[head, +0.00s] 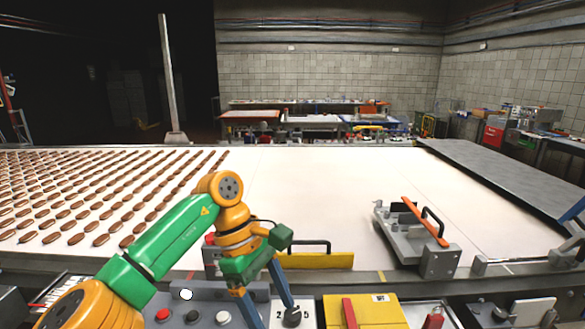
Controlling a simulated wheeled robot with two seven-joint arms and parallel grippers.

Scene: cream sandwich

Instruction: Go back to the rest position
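My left arm comes in from the lower left, with green and orange links. Its gripper (272,312) points down over the near edge of the table, above the control panel strip. Its two blue fingers are spread apart, and I see nothing held between them. The lower ends of the fingers are close to the bottom of the picture, near a dark round knob.
A wide white belt (300,190) carries rows of brown cookies (100,200) at left; its middle is clear. A yellow-bladed tool (320,260) lies by the near edge. A grey device with an orange bar (425,220) stands at right. A yellow box (375,312) is in front.

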